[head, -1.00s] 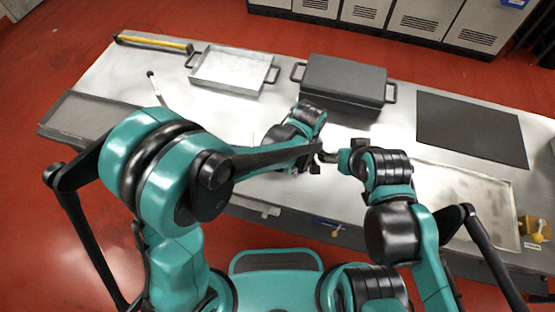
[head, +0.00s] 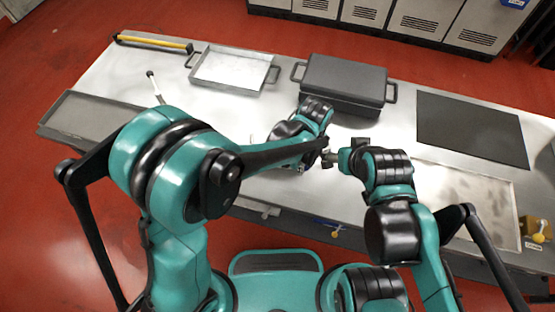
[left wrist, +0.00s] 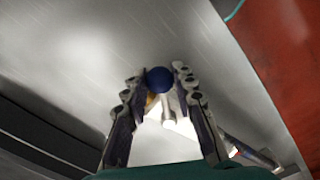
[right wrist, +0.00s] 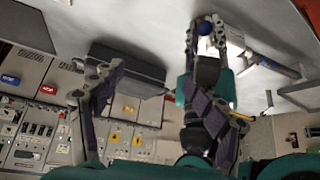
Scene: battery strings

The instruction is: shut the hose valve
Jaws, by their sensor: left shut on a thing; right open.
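A round blue knob (left wrist: 159,79) sits between the fingertips of my left gripper (left wrist: 158,76), which is shut on it. A brass-coloured part and a pale cylinder (left wrist: 168,118) show just behind the knob; their joining is partly hidden. The knob also shows in the right wrist view (right wrist: 204,27), at the left gripper's tips. In the head view my left gripper (head: 303,164) is over the table's middle, and its fingers and the knob are mostly hidden by my arm. My right gripper (right wrist: 140,82) is open and empty, close beside the left one in the head view (head: 328,158).
A metal table (head: 240,118) carries a shallow tray (head: 232,86), a dark lidded box (head: 345,78) and a black mat (head: 470,128). A brass fitting with a yellow handle (head: 541,236) is at the right edge. A blue-handled part (head: 330,223) shows at the front edge.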

